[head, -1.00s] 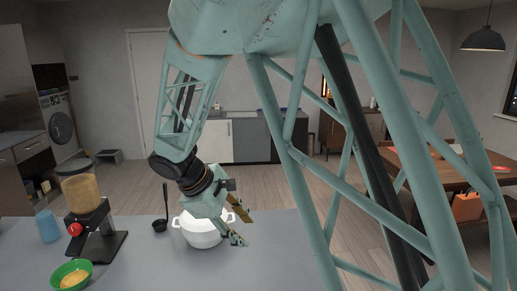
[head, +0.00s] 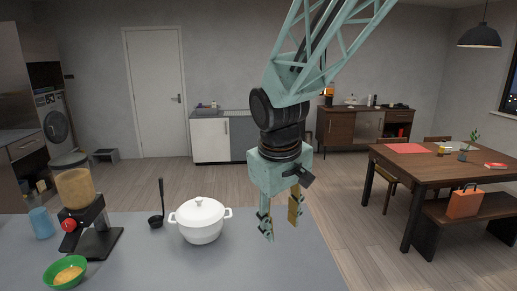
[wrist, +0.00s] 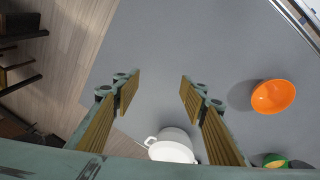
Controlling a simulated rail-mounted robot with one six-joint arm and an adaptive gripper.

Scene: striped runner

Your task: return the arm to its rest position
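My gripper (head: 281,220) hangs pointing down at the right end of the grey counter, to the right of the white pot, apart from it. Its two fingers with yellowish pads are spread and nothing is between them. In the wrist view my gripper (wrist: 160,95) is also open and empty above the bare counter. My arm reaches down from the upper right in the head view.
A lidded white pot (head: 201,220), black ladle (head: 156,207), dispenser (head: 80,205), blue cup (head: 42,223) and green bowl (head: 68,272) stand on the counter (head: 230,265). An orange bowl (wrist: 273,96) shows in the wrist view. A wooden table (head: 440,165) stands at right.

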